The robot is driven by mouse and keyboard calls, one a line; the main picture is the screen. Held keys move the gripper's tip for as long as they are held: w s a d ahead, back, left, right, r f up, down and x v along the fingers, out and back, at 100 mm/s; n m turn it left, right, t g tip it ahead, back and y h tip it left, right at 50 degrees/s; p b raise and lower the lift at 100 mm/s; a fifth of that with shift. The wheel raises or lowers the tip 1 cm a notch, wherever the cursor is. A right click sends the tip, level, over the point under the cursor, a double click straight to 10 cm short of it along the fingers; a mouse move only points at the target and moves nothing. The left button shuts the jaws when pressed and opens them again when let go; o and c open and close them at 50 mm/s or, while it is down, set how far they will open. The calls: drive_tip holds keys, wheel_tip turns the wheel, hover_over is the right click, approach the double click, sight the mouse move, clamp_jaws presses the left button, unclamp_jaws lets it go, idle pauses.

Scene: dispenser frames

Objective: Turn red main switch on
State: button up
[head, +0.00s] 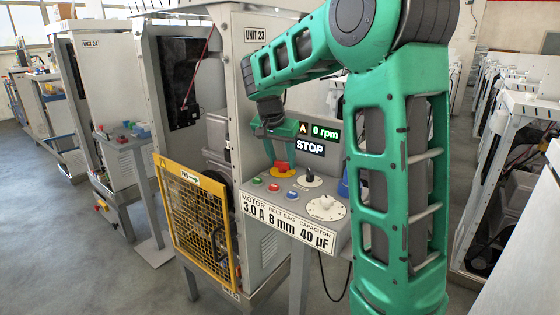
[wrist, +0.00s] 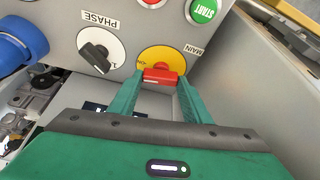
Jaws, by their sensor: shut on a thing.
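The red main switch (wrist: 161,77) is a red handle on a round yellow plate (wrist: 163,58), beside the label MAIN in the wrist view. In the head view the switch (head: 282,167) sits on the sloped control panel (head: 318,229) of Unit 23. My gripper (wrist: 158,84) has its green fingers shut on the red handle, one on each side. In the head view my gripper (head: 281,152) reaches down to the switch from above. The display (head: 310,148) behind it reads "A 0 rpm" and "STOP". The switch's position marks are mostly hidden.
A black PHASE knob (wrist: 95,57) on a white dial is beside the switch. A green START button (wrist: 203,10) and a red button are near it. A blue connector (wrist: 18,45) stands at the panel's side. A yellow mesh guard (head: 198,218) stands left of the panel.

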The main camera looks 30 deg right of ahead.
drive_tip(key=shift+w+a+m+g, duration=0.2)
drive_tip(key=shift+m+g, duration=0.1)
drive_tip(key=shift+m, duration=0.7)
drive_tip(key=o, duration=0.9)
drive_tip(key=shift+o, duration=0.7)
drive_tip(key=shift+r, duration=0.1)
drive_tip(key=v, duration=1)
drive_tip(key=shift+a+r, duration=0.2)
drive_tip(key=shift+a, duration=0.15)
